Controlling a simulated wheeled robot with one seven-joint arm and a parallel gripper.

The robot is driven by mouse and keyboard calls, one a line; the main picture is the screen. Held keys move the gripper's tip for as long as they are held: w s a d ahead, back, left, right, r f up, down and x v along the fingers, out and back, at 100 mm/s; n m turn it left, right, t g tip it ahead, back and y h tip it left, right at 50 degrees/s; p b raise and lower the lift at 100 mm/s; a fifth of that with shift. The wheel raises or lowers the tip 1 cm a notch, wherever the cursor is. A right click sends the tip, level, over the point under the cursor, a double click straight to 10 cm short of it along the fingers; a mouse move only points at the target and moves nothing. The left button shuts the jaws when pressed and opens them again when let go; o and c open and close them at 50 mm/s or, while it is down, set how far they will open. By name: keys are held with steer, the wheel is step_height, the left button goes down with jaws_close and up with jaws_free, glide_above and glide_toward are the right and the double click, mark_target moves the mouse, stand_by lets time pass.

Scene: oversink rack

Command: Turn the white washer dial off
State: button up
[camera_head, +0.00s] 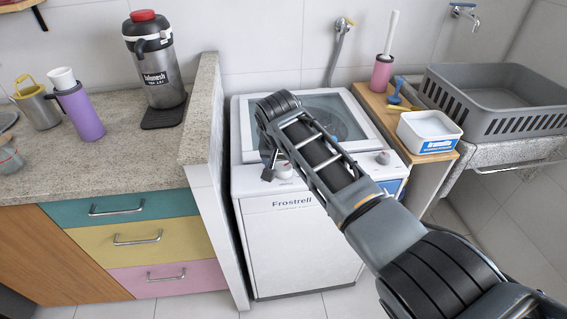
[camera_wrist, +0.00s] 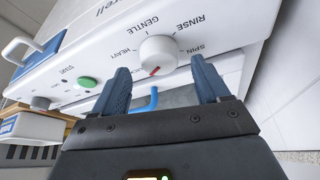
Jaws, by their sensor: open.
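The white washer (camera_head: 300,235) stands between the counter and the sink. Its white dial (camera_head: 284,167) is at the left of the front panel, partly covered by my arm in the head view. In the wrist view the dial (camera_wrist: 158,54) shows large, with a red mark on its lower edge. HEAVY, GENTLE, RINSE and SPIN are printed around it; another label is partly hidden. My gripper (camera_head: 268,173) is at the panel's left end. In the wrist view its blue fingers (camera_wrist: 162,80) are open, one toward each side of the dial, with nothing between them; contact cannot be told.
A green START button (camera_wrist: 88,82) and a grey knob (camera_wrist: 40,103) share the panel. A stone side wall (camera_head: 205,110) stands close left of the washer. A wooden stand (camera_head: 425,155) with a white tub (camera_head: 428,132) is at the right.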

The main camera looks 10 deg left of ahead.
mark_target(284, 169)
steer(key=shift+x, duration=1.25)
steer(key=c, duration=1)
